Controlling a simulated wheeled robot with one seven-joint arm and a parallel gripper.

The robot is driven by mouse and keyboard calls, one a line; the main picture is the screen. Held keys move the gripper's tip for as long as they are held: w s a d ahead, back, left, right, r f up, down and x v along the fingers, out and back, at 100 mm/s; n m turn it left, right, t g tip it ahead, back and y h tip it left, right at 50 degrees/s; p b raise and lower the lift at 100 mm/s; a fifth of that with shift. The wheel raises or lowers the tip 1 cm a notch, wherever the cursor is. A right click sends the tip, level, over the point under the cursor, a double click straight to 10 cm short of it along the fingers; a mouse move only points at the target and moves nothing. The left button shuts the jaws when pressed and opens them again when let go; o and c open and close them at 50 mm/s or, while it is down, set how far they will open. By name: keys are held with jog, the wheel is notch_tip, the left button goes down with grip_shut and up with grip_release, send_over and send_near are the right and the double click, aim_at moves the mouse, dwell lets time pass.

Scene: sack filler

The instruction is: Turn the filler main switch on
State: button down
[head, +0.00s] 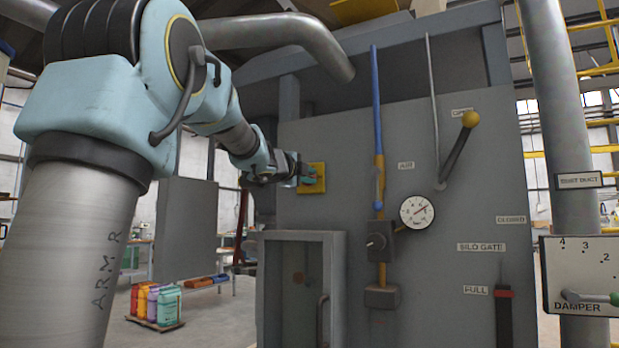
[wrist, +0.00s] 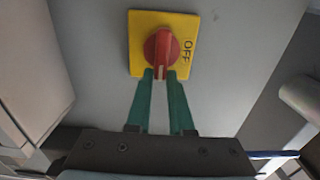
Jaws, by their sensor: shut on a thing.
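The main switch is a red rotary knob (wrist: 158,50) on a yellow plate (wrist: 146,22) fixed to the grey panel. The word OFF shows on the plate, to the right of the knob in the wrist view. The yellow plate also shows in the head view (head: 317,169). My gripper (wrist: 160,76) has its two green fingers at the knob, one on each side of the handle's lower end, and is shut on it. In the head view my gripper (head: 307,175) reaches the plate from the left and hides much of the knob.
Right of the switch on the panel (head: 345,215) are a blue and yellow air pipe (head: 378,120), a pressure gauge (head: 417,210) and a lever with a yellow ball (head: 470,119). An open grey cabinet door (head: 187,230) stands left of the panel, with coloured sacks (head: 155,303) on a pallet below.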

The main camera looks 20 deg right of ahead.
jog(key=shift+f, duration=0.1)
jog(key=c, duration=0.8)
grip_release()
jog(key=shift+s, duration=0.1)
jog(key=b+v, duration=0.1)
jog(key=v, duration=0.9)
jog(key=shift+s+a, duration=0.25)
